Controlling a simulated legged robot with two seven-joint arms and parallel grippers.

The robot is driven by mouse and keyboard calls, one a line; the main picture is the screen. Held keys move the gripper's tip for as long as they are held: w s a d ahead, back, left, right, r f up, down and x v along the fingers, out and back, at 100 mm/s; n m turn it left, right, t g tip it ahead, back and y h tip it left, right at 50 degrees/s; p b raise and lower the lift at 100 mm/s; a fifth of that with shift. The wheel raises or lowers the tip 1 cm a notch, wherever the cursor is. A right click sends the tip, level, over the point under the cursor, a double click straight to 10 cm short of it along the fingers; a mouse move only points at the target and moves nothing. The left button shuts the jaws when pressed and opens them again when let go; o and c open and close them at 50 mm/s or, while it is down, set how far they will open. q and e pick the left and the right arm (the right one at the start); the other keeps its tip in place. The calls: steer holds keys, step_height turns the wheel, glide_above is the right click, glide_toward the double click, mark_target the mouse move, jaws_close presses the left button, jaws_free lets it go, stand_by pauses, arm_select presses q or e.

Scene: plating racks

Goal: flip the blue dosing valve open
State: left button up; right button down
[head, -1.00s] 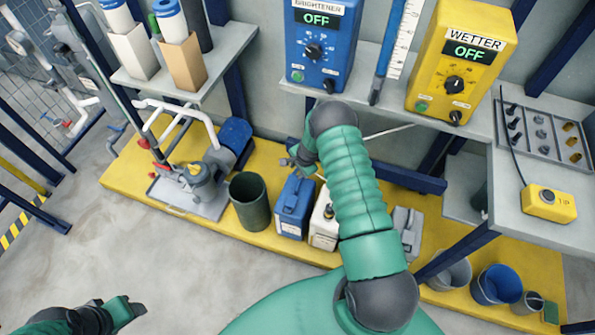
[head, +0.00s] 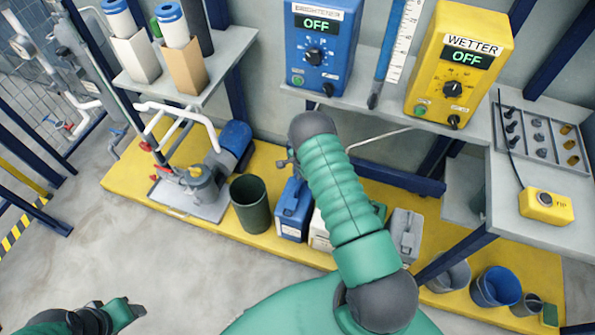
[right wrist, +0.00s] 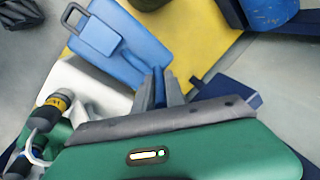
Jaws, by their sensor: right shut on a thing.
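My right arm crosses the middle of the head view, its hand mostly hidden behind the wrist, with a bit of the gripper (head: 291,160) showing above the blue jug. In the right wrist view the right gripper's fingers (right wrist: 163,92) are close together around a narrow blue piece (right wrist: 159,86). It looks like the lever of the blue dosing valve; the valve body is hidden, and I cannot tell whether it is open. The blue brightener box (head: 321,50) reads OFF. My left gripper (head: 122,313) is at the lower left, away from everything; its jaws are unclear.
A blue jug (right wrist: 120,40) stands below the right gripper, beside a white jug (right wrist: 90,85). A dark bin (head: 249,204) and pump (head: 203,182) stand left on the yellow platform. The yellow wetter box (head: 459,65) and shelf edge are above right. The floor at left is clear.

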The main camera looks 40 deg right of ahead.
steer(key=shift+s+a+f+g+h+b, duration=0.1)
steer(key=shift+s+f+g+h+b, duration=0.1)
steer(key=shift+f+g+h+b, duration=0.15)
steer(key=shift+s+f+g+h+b, duration=0.1)
steer(key=shift+f+g+h+b, duration=0.2)
steer(key=shift+g+b, duration=0.75)
steer(key=shift+s+d+r+h+b, duration=0.25)
steer(key=shift+r+h+b, duration=0.1)
steer(key=shift+r+b, duration=0.25)
steer(key=c, duration=1.4)
jaws_free()
steer(key=shift+w, duration=0.1)
